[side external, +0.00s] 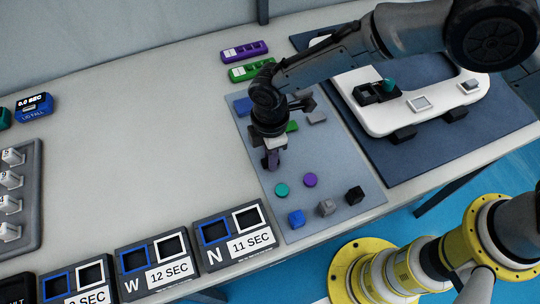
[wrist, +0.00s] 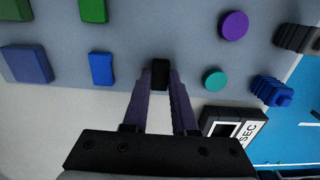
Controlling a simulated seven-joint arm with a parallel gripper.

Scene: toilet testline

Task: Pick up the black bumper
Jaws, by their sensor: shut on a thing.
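My gripper (wrist: 160,80) is shut on a small black block, which I take as the black bumper (wrist: 160,74); its fingertips press on both sides of it in the wrist view. In the side external view my gripper (side external: 272,160) points down over the left part of the grey mat (side external: 335,160), and the held piece is mostly hidden by the fingers. I cannot tell whether it touches the mat. A separate black stepped block (side external: 354,195) sits at the mat's front right.
On the mat are a teal disc (side external: 281,190), a purple disc (side external: 310,180), a blue stepped block (side external: 296,218) and a grey one (side external: 326,207). Timer trays (side external: 235,238) line the front edge. A white toilet seat (side external: 450,105) lies at right.

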